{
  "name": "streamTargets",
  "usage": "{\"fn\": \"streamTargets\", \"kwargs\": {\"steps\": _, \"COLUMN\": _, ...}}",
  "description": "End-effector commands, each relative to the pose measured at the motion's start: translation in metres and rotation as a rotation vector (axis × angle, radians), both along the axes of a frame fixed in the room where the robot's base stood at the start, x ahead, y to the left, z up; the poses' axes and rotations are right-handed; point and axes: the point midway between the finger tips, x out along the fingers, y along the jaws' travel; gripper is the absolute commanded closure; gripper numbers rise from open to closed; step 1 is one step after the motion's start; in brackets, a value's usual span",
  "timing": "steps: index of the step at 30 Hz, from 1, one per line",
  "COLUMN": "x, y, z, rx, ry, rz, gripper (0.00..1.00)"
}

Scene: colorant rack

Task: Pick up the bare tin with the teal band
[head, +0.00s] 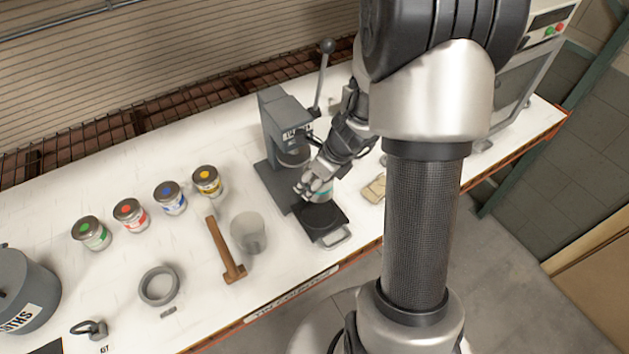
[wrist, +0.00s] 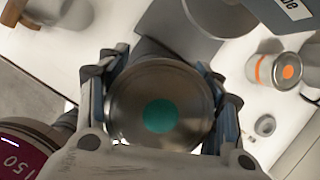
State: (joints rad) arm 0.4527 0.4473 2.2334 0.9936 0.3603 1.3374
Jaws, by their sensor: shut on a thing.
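The bare metal tin with the teal band (head: 323,193) is in my gripper (head: 317,188), over the dark drawer-like plate in front of the grey press. Only a small strip of teal shows in the head view. In the wrist view the tin's round metal lid with a teal dot (wrist: 160,115) faces the camera. The finger pads of my gripper (wrist: 160,100) lie against both sides of it. The tin's far side is hidden, and I cannot tell whether its base touches the plate.
The grey press (head: 285,125) with its lever stands behind. The dark plate (head: 322,222) has a handle in front. An orange-banded tin (wrist: 277,71) shows in the wrist view.

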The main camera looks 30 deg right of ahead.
Motion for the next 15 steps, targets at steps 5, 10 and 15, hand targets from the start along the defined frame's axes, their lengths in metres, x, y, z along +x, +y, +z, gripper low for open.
{"fn": "streamTargets", "kwargs": {"steps": 5, "x": 0.001, "y": 0.0, "z": 0.026, "rx": -0.001, "ry": -0.003, "rz": 0.0, "gripper": 0.76}}
{"fn": "streamTargets", "kwargs": {"steps": 10, "x": 0.0, "y": 0.0, "z": 0.045, "rx": -0.001, "ry": -0.001, "rz": 0.001, "gripper": 0.76}}
{"fn": "streamTargets", "kwargs": {"steps": 15, "x": 0.001, "y": 0.0, "z": 0.061, "rx": -0.001, "ry": -0.003, "rz": -0.001, "gripper": 0.76}}
